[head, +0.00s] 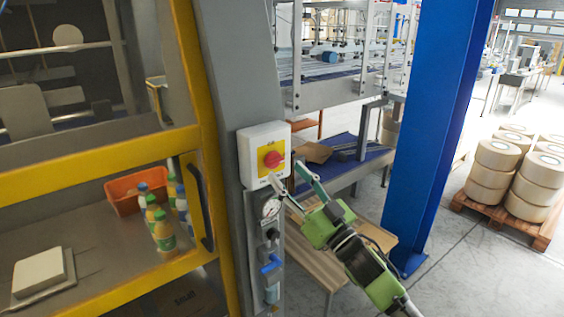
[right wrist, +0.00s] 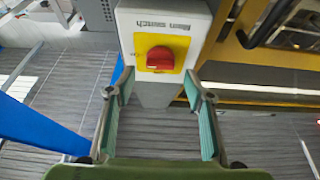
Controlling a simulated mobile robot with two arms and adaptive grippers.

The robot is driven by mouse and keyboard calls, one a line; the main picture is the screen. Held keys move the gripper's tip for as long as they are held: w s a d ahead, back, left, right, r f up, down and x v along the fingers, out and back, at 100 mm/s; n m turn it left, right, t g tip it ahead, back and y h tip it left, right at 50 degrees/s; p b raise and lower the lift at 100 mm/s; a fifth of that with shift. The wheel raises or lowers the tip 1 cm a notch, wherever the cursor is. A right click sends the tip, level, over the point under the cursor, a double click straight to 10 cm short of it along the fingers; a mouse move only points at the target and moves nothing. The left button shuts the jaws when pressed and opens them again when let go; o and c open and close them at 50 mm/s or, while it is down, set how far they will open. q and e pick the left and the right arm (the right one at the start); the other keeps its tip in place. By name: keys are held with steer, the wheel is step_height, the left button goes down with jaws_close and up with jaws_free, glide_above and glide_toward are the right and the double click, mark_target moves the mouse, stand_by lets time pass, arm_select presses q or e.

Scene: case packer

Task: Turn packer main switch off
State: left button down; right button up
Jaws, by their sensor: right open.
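The packer main switch is a red knob (head: 272,159) on a yellow plate in a white box (head: 246,158), fixed to the grey post of the machine. In the right wrist view the red knob (right wrist: 160,59) shows near the top middle, with "Main switch" lettering on the box (right wrist: 186,21). My right gripper (head: 294,182) is open just below and right of the knob in the head view. In the wrist view its two fingers (right wrist: 160,84) stand apart on either side of the knob, with nothing between the pads. I cannot tell whether a fingertip touches the box. My left gripper is not in view.
Below the box are a pressure gauge (head: 271,207) and a blue valve (head: 271,267). A yellow-framed door (head: 110,152) with a dark handle is at left. A blue column (head: 434,130) stands right of my arm. Stacked rolls (head: 500,165) sit on a pallet farther right.

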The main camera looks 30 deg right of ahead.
mark_target(278, 163)
steer(key=shift+p+x, duration=0.45)
steer(key=shift+x, duration=1.3)
steer(key=c, duration=1.1)
